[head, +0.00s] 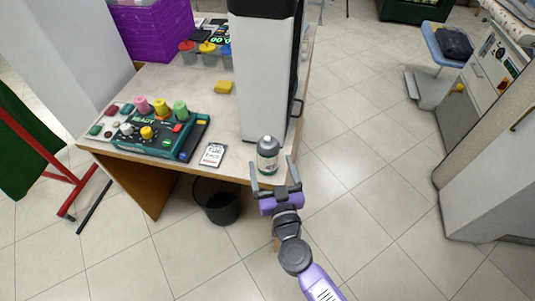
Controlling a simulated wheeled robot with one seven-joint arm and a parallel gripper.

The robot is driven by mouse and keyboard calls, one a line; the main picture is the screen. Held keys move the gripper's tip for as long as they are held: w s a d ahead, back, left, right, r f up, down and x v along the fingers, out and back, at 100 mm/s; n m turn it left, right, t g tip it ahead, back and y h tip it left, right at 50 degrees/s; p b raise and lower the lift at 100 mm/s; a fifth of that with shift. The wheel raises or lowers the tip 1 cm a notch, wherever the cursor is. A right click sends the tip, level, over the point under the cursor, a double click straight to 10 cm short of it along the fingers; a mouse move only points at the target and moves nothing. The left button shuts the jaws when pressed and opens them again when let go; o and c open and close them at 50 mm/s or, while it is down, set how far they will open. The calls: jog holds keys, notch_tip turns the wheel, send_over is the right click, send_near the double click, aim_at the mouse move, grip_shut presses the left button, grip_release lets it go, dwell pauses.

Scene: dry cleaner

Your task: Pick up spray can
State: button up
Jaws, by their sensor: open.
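My gripper (271,163) is open, just in front of the can at the table's edge. In the picture one finger is at the can's lower left and the other at its right. The can shows between the fingers, but I cannot tell whether they reach around it or touch it. Nothing is held.
A white card (213,154) and a teal button panel with colored spools (162,132) lie left of the can. A tall white machine (263,80) stands close behind it. A black bin (216,203) is under the table edge.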

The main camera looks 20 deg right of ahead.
aim_at(268, 150)
jog(key=w, duration=0.1)
jog(key=w+d, duration=0.1)
jog(key=w, duration=0.3)
jog(key=shift+w+d+r, duration=0.15)
jog(key=shift+w+r, duration=0.1)
jog(key=shift+r, duration=0.1)
jog(key=c, duration=1.7)
